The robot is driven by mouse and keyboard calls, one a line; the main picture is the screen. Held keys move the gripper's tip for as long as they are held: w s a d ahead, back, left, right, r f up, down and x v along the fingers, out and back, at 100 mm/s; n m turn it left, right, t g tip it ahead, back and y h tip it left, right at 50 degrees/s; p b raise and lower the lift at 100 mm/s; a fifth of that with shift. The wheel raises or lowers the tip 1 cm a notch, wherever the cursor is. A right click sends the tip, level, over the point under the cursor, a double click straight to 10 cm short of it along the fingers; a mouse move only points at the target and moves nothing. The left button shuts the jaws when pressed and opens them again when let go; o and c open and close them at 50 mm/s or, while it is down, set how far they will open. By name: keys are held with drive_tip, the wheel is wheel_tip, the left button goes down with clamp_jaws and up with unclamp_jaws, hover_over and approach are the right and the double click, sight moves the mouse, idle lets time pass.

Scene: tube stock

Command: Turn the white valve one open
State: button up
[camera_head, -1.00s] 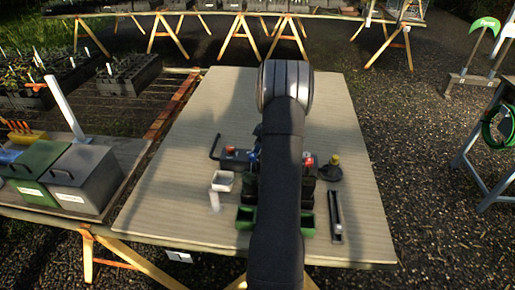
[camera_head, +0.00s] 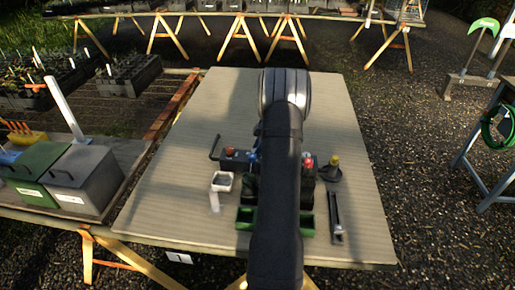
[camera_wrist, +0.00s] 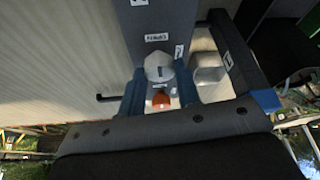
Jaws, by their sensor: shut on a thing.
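The white valve (camera_wrist: 160,66) shows in the wrist view as a pale, faceted knob on a dark panel (camera_wrist: 165,18). My gripper (camera_wrist: 159,84) is shut on the valve, with a blue finger on each side. An orange-red knob (camera_wrist: 160,99) shows between the fingers, nearer the gripper body. In the head view my arm hides the valve and most of the gripper.
A second pale, blocky thing (camera_wrist: 208,70) stands right of the valve. In the head view, a white cup (camera_head: 222,182), green trays (camera_head: 246,217), a yellow-topped dark stand (camera_head: 331,172) and a black slotted holder (camera_head: 336,218) surround my arm. The table's far part is clear.

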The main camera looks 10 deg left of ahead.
drive_tip(key=o, duration=1)
drive_tip(key=shift+c, duration=0.2)
drive_tip(key=v, duration=1.7)
drive_tip(key=shift+r, duration=0.2)
drive_tip(key=shift+d, duration=0.1)
drive_tip(key=x, duration=1.7)
drive_tip(key=shift+f, duration=0.25)
